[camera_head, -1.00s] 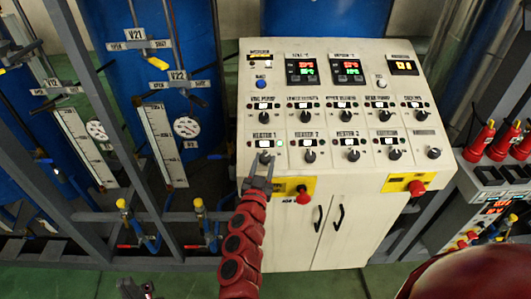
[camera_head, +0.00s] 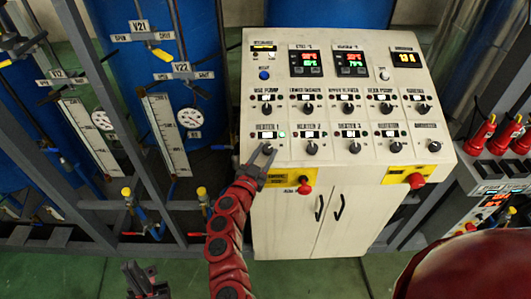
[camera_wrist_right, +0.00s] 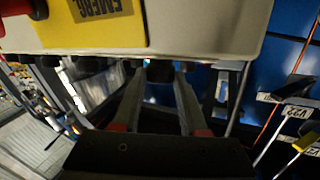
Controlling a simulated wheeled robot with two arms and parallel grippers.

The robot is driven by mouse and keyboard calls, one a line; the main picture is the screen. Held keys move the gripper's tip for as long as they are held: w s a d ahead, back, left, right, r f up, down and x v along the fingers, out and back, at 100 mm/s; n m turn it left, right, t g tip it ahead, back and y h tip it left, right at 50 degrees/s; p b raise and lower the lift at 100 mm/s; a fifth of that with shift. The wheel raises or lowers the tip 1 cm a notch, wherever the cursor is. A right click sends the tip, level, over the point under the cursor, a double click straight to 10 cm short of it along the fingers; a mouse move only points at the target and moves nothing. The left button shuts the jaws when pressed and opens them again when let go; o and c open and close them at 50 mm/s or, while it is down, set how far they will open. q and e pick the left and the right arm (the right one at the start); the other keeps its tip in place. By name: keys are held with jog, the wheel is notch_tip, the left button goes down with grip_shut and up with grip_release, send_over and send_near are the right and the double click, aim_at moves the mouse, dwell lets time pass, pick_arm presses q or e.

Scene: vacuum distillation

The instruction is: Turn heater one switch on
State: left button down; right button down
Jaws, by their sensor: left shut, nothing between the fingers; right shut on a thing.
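The heater 1 switch (camera_head: 267,149) is a dark rotary knob under the HEATER 1 label, at the left end of the lower row on the cream control panel (camera_head: 372,172). A green lamp (camera_head: 282,134) beside its label glows. My right gripper (camera_head: 264,160) is shut on this knob from below, partly hiding it. In the right wrist view the fingers reach a dark knob (camera_wrist_right: 160,70). The knob's exact angle is hard to tell. My left gripper (camera_head: 142,277) is shut and empty at the bottom left, well away from the panel.
More knobs fill the two rows, with the heater 2 knob (camera_head: 312,148) nearest. Below are yellow plates with red emergency buttons (camera_head: 304,187). Grey pipe frames and valves (camera_head: 205,200) stand left of the panel. Red-capped items (camera_head: 483,133) stand right.

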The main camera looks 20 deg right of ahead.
jog(key=shift+c, duration=2.2)
grip_release()
jog(key=shift+w+f, duration=0.1)
jog(key=v, duration=1.2)
jog(key=shift+b, duration=0.45)
